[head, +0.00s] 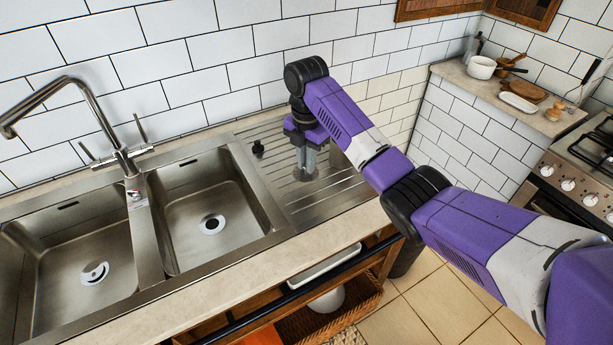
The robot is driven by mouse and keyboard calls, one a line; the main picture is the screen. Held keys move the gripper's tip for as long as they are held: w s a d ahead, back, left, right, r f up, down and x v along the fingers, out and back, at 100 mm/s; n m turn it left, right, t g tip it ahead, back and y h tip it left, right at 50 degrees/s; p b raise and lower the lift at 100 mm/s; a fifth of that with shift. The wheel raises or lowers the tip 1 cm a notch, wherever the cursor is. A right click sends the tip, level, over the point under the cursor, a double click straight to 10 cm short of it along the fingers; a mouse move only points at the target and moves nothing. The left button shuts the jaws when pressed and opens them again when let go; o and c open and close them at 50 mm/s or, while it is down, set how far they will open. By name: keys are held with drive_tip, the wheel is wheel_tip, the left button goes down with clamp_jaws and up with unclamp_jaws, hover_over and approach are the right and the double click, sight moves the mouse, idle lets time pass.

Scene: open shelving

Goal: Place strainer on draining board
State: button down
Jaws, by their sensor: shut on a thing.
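My gripper (305,172) points down over the ridged steel draining board (335,197), right of the sink bowls. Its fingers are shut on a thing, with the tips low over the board. A grey metallic shape (338,157) shows just right of the fingers, partly hidden by my arm; it looks like the strainer, but its outline is unclear. I cannot tell whether it touches the board. A small black object (258,148) stands on the board's left part, apart from my gripper.
Two empty sink bowls (205,195) and a tall tap (125,155) are at the left. The tiled wall (240,50) rises behind. At the right, a counter holds a white pot (481,67) and wooden boards (527,91). The board's front right part is clear.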

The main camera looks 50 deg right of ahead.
sight(307, 175)
drive_tip(key=shift+f, duration=2.35)
drive_tip(key=shift+f, duration=0.15)
drive_tip(key=c, duration=1.4)
unclamp_jaws()
drive_tip(key=shift+o, duration=0.2)
wheel_tip(307, 175, up, 12)
drive_tip(key=shift+r+p, duration=0.2)
drive_tip(key=shift+p, duration=0.75)
